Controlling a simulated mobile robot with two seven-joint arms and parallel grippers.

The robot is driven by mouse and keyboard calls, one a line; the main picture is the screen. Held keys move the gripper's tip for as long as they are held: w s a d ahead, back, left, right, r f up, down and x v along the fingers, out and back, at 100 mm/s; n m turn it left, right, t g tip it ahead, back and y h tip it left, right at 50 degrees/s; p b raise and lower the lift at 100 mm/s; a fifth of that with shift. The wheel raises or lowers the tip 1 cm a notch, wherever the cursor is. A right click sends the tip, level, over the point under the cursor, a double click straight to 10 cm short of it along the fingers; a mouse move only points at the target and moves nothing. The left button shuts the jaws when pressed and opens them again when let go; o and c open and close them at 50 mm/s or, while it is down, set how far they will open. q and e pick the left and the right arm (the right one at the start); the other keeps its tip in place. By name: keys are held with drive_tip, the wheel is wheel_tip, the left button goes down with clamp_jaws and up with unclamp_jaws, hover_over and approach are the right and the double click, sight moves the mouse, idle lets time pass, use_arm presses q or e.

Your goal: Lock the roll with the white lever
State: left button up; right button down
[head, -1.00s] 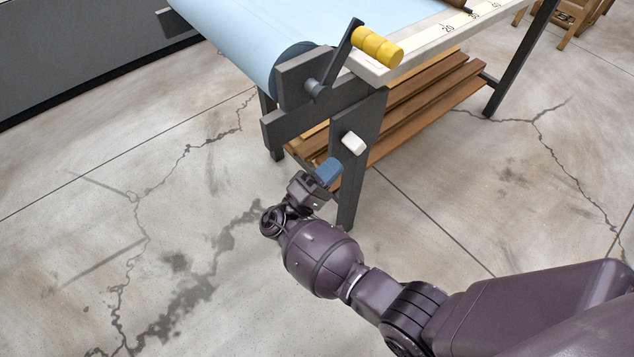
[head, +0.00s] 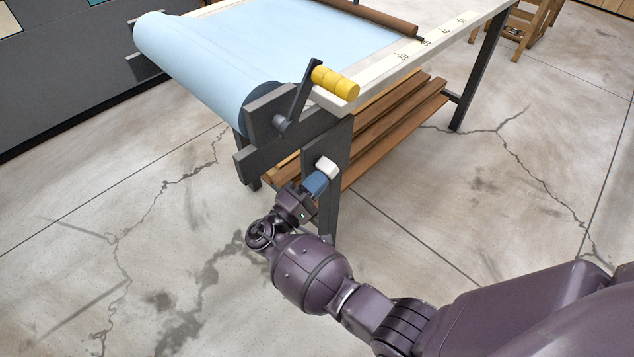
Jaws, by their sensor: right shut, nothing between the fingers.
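The white lever (head: 327,166) is a small white knob on the dark grey leg plate at the near corner of the table. The light blue roll (head: 205,70) lies across the table's left end, with a dark crank arm and a yellow handle (head: 335,83) at its near end. My right gripper (head: 318,180) is shut and empty, its blue fingertips just below the white lever. They look close to it or touching; I cannot tell which. My left gripper is not in view.
The table's pale edge rail (head: 440,42) carries a number scale. Brown wooden slats (head: 395,120) form a shelf below. A brown rod (head: 385,18) lies at the back. Cracked concrete floor is clear around the table's near side.

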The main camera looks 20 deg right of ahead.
sight(326, 166)
drive_tip(key=d+r, duration=0.1)
drive_tip(key=r+y+p, duration=0.1)
drive_tip(key=shift+w+d+r+g, duration=0.3)
drive_tip(key=shift+w+d+r, duration=0.05)
drive_tip(key=shift+w+r, duration=0.05)
drive_tip(key=shift+d+y+p, duration=0.25)
drive_tip(key=shift+y+p, duration=0.05)
drive_tip(key=shift+y, duration=0.2)
drive_tip(key=shift+d+f, duration=0.1)
drive_tip(key=shift+d, duration=0.05)
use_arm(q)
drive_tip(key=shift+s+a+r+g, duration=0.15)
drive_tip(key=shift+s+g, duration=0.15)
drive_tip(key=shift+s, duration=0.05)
use_arm(e)
drive_tip(key=shift+f+y, duration=0.2)
drive_tip(key=shift+y, duration=0.1)
